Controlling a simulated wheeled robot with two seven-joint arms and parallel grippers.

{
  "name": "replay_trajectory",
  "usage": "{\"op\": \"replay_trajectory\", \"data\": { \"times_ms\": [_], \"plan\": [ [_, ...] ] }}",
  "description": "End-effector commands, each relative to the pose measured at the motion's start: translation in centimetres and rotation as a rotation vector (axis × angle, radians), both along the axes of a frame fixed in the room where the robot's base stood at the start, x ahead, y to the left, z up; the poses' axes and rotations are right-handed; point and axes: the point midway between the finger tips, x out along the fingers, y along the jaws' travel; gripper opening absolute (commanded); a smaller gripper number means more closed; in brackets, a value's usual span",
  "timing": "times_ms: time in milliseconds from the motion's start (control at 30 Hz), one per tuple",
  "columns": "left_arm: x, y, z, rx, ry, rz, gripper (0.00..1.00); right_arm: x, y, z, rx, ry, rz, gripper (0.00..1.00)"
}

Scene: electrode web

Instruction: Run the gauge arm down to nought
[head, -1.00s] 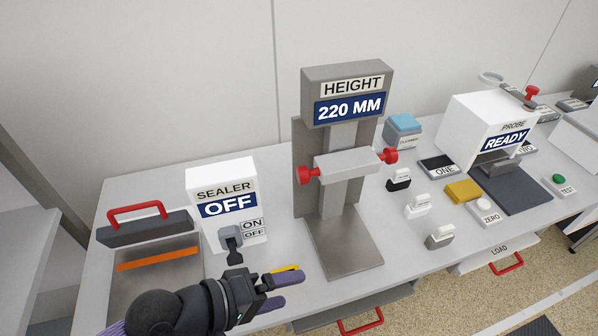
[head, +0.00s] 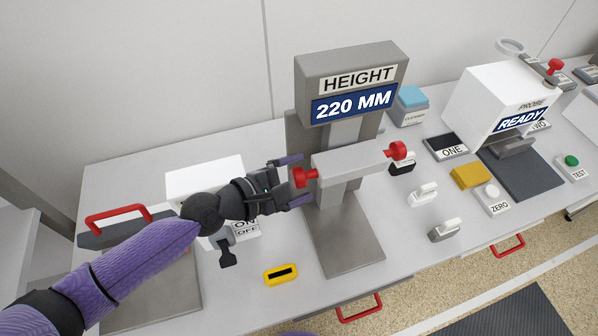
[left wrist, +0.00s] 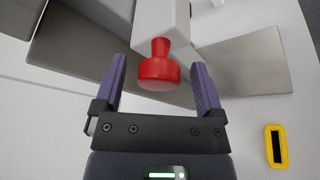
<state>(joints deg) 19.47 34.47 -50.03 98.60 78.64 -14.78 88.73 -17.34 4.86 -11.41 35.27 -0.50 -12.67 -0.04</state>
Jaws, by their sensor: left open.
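The height gauge (head: 352,72) stands upright on the bench, and its display reads 220 MM. Its grey gauge arm (head: 361,160) sits partway up the column with a red knob at each end. My left gripper (head: 298,181) is open, its fingers pointing right on either side of the left red knob (head: 306,177). In the left wrist view the red knob (left wrist: 158,73) lies between the two open fingers, with a gap showing on both sides. The right red knob (head: 398,150) is free. My right gripper is not in view.
The sealer (head: 190,178) is partly hidden behind my left arm. A yellow item with a dark slot (head: 281,274) lies on the bench in front. Small blocks (head: 423,195) and the white probe unit (head: 500,105) stand to the right of the gauge.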

Motion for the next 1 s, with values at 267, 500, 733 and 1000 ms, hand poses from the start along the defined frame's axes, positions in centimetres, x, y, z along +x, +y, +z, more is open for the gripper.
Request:
{"op": "replay_trajectory", "data": {
  "times_ms": [267,500,733,1000],
  "plan": [
    [0.38,-0.57,-0.17,0.001,-0.002,-0.001,0.89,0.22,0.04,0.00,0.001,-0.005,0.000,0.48],
    [0.36,-0.54,-0.16,0.001,-0.002,-0.001,0.55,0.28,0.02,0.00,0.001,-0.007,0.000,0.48],
    [0.35,-0.53,-0.16,0.001,-0.002,-0.001,0.07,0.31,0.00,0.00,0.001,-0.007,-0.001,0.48],
    [0.35,-0.53,-0.16,0.001,-0.002,-0.001,0.00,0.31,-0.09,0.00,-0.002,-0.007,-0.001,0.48]
  ]
}}
